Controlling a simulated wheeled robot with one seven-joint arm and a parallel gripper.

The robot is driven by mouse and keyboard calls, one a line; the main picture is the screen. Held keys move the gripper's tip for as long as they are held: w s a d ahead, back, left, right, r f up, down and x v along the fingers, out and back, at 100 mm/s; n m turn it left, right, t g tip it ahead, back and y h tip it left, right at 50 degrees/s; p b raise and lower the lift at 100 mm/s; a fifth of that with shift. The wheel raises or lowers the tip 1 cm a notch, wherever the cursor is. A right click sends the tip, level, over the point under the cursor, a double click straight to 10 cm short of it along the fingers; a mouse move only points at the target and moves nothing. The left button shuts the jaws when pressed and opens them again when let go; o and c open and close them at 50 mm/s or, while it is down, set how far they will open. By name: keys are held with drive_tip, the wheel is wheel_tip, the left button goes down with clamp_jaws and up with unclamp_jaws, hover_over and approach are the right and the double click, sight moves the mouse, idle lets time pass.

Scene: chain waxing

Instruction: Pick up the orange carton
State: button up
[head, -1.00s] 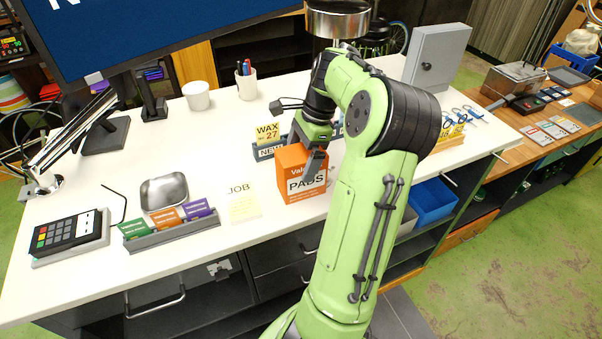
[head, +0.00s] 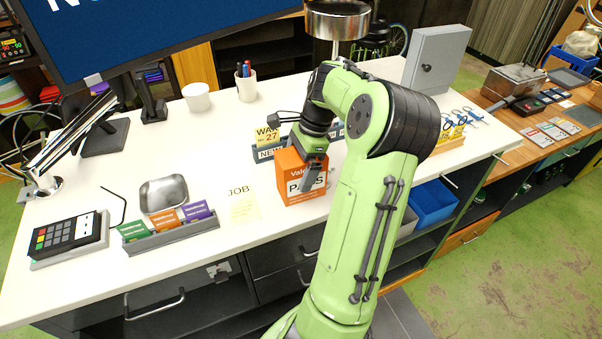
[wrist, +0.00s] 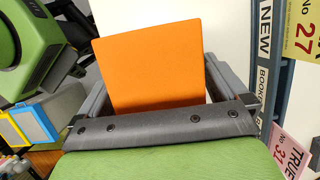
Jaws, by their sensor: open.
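The orange carton (head: 290,174), marked "PADS" on a white panel, stands upright on the white counter near its front edge. My gripper (head: 308,183) is down at the carton, with a finger in front of its labelled face in the head view. In the wrist view the carton's plain orange top (wrist: 150,62) lies between the two spread fingers of my gripper (wrist: 170,100). The jaws are open, one finger on each side. A gap shows at the right finger; contact at the left cannot be told. The carton's lower part is hidden in the wrist view.
Behind the carton stands a grey rack (head: 266,152) with a yellow "WAX" card (head: 268,134). A "JOB" note (head: 244,206) lies to the left, near a grey card holder (head: 172,236). A grey cabinet (head: 436,58) stands at the back right.

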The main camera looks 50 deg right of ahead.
drive_tip(key=c, duration=1.1)
